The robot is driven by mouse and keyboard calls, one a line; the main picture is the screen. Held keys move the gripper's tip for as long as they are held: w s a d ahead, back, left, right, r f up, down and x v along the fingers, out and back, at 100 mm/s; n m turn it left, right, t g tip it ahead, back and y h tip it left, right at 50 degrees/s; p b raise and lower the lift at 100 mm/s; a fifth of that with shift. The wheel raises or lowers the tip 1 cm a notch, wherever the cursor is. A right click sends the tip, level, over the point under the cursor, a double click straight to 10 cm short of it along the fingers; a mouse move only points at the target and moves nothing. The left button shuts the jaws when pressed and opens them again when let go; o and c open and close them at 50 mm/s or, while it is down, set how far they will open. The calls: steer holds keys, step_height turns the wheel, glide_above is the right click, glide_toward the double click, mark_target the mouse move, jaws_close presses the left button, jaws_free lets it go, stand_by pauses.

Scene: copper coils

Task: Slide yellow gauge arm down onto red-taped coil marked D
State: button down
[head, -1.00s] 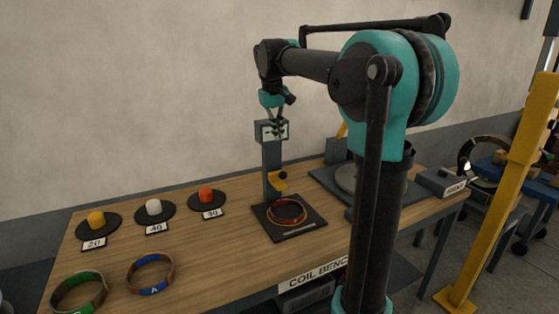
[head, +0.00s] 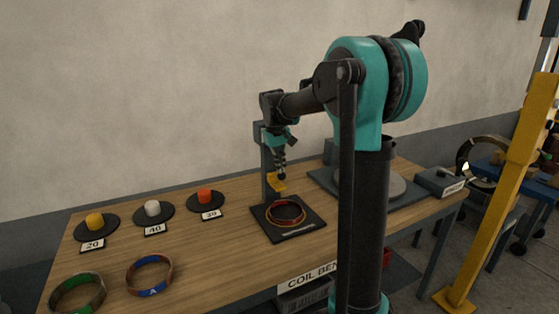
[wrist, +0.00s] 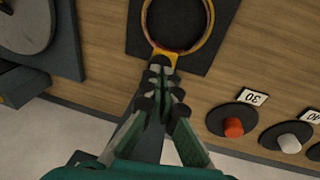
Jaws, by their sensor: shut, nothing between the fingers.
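The red-taped coil (head: 285,225) lies flat on a black square plate (head: 263,228) in the middle of the bench; its rim also shows at the top of the wrist view (wrist: 206,38). No letter is readable on it. The yellow gauge arm (head: 273,184) sticks out from a grey upright post (head: 267,160) above the coil, apart from it in the head view. It also shows in the wrist view (wrist: 163,57). My gripper (head: 281,175) is shut and empty, fingertips down, just over the yellow arm. Whether they touch is unclear.
Yellow (head: 95,220), white (head: 152,208) and red (head: 205,196) pieces stand on black discs at the left. Green (head: 78,293) and blue (head: 150,275) taped coils lie at the front left. A grey turntable unit (head: 385,187) is at the right. Bare wood lies between.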

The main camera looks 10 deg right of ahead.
mark_target(279, 177)
steer(key=shift+f, duration=0.1)
step_height(279, 177, down, 6)
steer(key=shift+f, duration=0.1)
steer(key=shift+s+f, duration=0.1)
steer(key=shift+f, duration=0.45)
steer(key=shift+r, duration=0.35)
step_height(279, 177, up, 13)
steer(key=s+a, duration=0.1)
steer(key=s, duration=0.1)
steer(key=shift+a+r, duration=0.15)
steer(key=shift+a, duration=0.2)
stand_by(0.6)
